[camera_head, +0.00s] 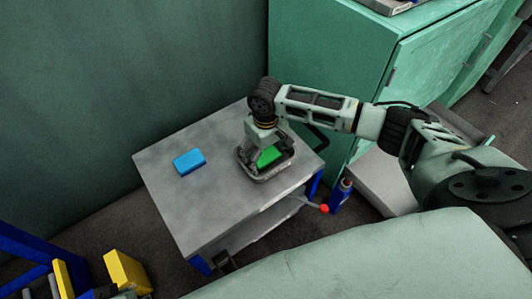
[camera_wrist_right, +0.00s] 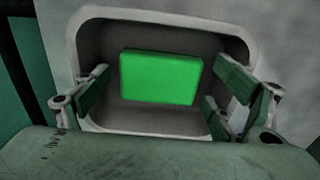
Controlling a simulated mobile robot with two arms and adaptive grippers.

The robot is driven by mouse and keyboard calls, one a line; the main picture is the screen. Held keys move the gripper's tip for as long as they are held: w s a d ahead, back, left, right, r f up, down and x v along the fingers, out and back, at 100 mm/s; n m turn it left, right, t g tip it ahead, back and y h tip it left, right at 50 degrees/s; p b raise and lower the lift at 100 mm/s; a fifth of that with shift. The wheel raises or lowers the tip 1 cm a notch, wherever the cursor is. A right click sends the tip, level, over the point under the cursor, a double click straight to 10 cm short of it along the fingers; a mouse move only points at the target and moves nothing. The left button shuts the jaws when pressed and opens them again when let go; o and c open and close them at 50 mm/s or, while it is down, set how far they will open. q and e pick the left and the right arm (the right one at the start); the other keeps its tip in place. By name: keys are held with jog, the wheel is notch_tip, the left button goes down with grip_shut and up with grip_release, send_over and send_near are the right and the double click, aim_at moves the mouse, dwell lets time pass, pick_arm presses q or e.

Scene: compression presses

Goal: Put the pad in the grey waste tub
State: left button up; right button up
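The grey waste tub (camera_head: 262,178) stands on the right part of a grey table. A bright green pad (camera_head: 268,156) is inside the tub. In the right wrist view the green pad (camera_wrist_right: 160,78) appears flat within the tub (camera_wrist_right: 238,32). My right gripper (camera_head: 268,146) is over the tub, pointing down. In the wrist view its fingers (camera_wrist_right: 157,95) are spread, with gaps on both sides of the pad. A blue block (camera_head: 189,162) lies on the table to the left of the tub. My left gripper is not in view.
The table top (camera_head: 205,213) is otherwise bare. A green cabinet (camera_head: 335,60) stands behind and to the right. Yellow boxes (camera_head: 127,271) are at the lower left.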

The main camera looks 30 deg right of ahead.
aim_at(266, 156)
jog(key=shift+r, duration=0.25)
notch_tip(266, 156, up, 7)
jog(key=shift+f+p, duration=0.1)
jog(key=shift+p, duration=1.05)
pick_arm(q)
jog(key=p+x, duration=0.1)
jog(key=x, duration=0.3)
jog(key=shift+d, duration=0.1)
pick_arm(e)
notch_tip(266, 156, up, 5)
jog(key=shift+r, duration=0.1)
